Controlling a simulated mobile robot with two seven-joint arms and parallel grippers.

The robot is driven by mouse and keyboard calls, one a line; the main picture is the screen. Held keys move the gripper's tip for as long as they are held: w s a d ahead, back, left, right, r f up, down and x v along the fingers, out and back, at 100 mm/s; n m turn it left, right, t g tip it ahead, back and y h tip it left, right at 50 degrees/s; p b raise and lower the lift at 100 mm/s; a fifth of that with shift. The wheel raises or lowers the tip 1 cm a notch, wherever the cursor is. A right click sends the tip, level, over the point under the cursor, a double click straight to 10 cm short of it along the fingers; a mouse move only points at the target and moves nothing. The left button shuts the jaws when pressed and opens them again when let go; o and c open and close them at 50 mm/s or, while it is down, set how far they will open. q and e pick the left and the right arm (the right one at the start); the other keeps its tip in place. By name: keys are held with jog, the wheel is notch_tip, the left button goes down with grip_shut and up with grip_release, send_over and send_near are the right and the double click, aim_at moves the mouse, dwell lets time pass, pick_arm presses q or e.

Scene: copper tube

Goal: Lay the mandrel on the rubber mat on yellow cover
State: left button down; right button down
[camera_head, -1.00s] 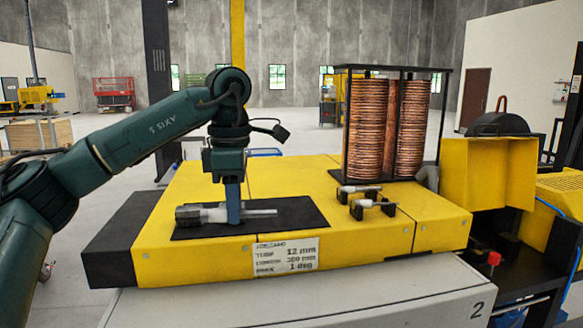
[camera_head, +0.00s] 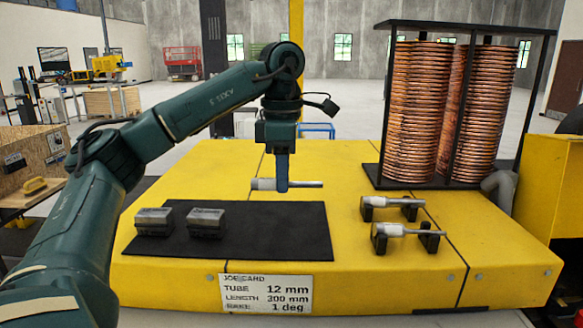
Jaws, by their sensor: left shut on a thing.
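My left gripper (camera_head: 281,188) comes in from the left and points straight down. It is shut on the mandrel (camera_head: 264,184), a pale thick body at the left with a thinner grey rod at the right. The mandrel is level and shows just beyond the far edge of the black rubber mat (camera_head: 270,238); its exact height cannot be told. The mat lies flat on the yellow cover (camera_head: 345,160). My right gripper is not in view.
Two grey metal blocks (camera_head: 206,222) (camera_head: 153,220) stand on the mat's left part. Two similar mandrels rest on black holders (camera_head: 392,206) (camera_head: 405,234) right of the mat. A black rack with copper coils (camera_head: 415,110) stands at the back right.

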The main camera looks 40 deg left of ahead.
aim_at(282, 225)
pick_arm(q)
jog(key=shift+s+f, duration=0.25)
jog(key=shift+f, duration=0.45)
jog(key=shift+w+f, duration=0.15)
jog(key=shift+f, duration=2.7)
jog(key=c, duration=1.2)
grip_release()
jog(key=shift+r, duration=6.6)
